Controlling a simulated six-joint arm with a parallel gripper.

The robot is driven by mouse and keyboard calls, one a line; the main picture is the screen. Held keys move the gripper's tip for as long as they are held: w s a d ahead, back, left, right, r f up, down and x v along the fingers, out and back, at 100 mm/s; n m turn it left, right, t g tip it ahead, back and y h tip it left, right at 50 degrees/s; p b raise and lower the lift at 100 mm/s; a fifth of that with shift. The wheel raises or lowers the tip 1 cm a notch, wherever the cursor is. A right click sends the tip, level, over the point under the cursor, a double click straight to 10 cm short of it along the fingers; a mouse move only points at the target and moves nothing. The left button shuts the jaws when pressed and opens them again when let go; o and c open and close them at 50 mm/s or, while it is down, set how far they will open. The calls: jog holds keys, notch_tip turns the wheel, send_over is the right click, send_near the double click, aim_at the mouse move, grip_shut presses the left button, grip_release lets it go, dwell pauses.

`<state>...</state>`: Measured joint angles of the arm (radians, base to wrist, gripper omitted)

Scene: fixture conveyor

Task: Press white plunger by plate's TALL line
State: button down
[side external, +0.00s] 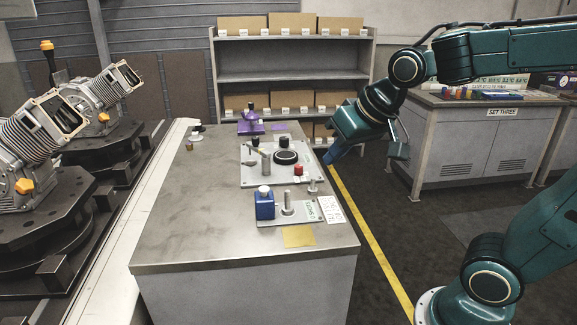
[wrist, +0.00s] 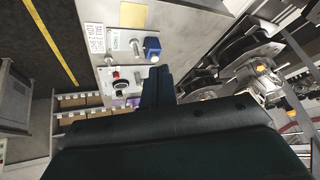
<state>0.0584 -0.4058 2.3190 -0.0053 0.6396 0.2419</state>
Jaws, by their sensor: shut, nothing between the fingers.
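A blue block (side external: 265,207) with a white plunger (side external: 264,190) on top stands at the left end of the near grey plate (side external: 275,222). A metal post (side external: 287,201) rises beside it. A green-lettered label (side external: 311,210) and a white text card (side external: 331,209) lie to the right; their print is too small to read surely. The blue block (wrist: 152,45) and white card (wrist: 95,37) also show in the wrist view. My gripper (side external: 330,157) is shut and empty, above and right of the table's right edge, apart from the plunger. Its fingers (wrist: 158,85) show in the wrist view.
A middle plate (side external: 250,174) holds a black knob (side external: 286,156), a red button (side external: 298,169) and upright posts. A purple fixture (side external: 251,124) stands farther back. A yellow pad (side external: 298,236) lies near the front. The table's left side (side external: 190,215) is clear.

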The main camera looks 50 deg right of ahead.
jog(key=w+d+f+m+t, duration=0.1)
jog(key=w+d+m, duration=0.1)
jog(key=w, duration=0.5)
jog(key=w+d+f+m, duration=0.2)
jog(key=w, duration=0.5)
jog(key=m+t+h, duration=0.1)
jog(key=m, duration=0.2)
send_over(266, 190)
notch_tip(266, 190, down, 6)
jog(key=shift+d+r, duration=0.15)
jog(key=shift+f, duration=4.4)
